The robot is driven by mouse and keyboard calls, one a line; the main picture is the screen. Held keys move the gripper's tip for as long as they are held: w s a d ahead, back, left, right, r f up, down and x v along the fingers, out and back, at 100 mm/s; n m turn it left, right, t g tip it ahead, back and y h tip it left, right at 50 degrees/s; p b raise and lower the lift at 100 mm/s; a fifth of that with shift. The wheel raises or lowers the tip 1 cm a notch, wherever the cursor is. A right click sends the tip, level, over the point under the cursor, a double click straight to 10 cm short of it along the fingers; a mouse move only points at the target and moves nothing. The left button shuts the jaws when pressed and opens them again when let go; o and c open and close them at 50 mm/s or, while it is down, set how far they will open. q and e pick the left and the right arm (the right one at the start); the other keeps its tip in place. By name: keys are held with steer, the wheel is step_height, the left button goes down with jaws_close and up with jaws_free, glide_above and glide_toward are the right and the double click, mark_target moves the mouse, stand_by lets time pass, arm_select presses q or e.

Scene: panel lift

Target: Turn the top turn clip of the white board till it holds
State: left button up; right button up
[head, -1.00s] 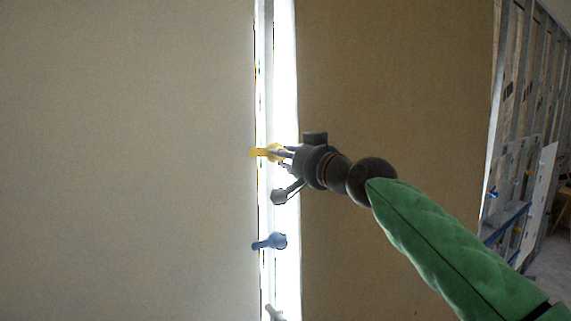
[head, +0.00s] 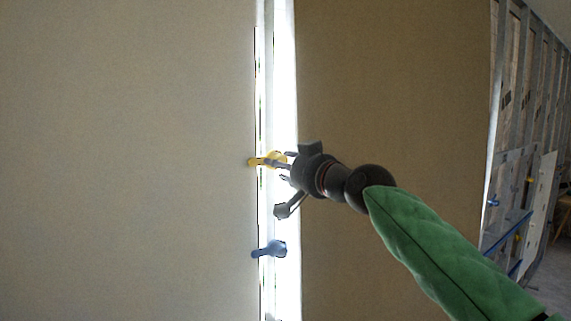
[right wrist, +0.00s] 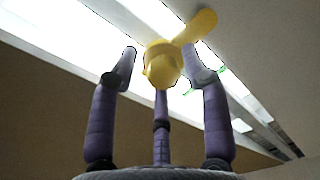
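The white board (head: 130,160) fills the left of the head view, its right edge beside a bright gap. The top turn clip (head: 268,160) is yellow and sits at that edge, its lever pointing left over the board's edge. My right gripper (head: 285,166) is at the clip's right side. In the right wrist view, the yellow clip (right wrist: 163,65) stands between the spread purple fingers of my right gripper (right wrist: 160,75). A gap shows between the left finger and the knob; the right finger is close to the lever, contact unclear. My left gripper is not in view.
A blue turn clip (head: 271,249) sits lower on the same strip, below my right gripper. A brown panel (head: 390,100) stands right of the bright gap. Metal wall framing (head: 520,100) and a leaning white sheet (head: 540,210) are far right.

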steer(key=shift+d+r, duration=0.15)
steer(key=shift+r, duration=0.05)
steer(key=v, duration=1.1)
steer(key=shift+s+d+f, duration=0.15)
steer(key=shift+s, duration=0.25)
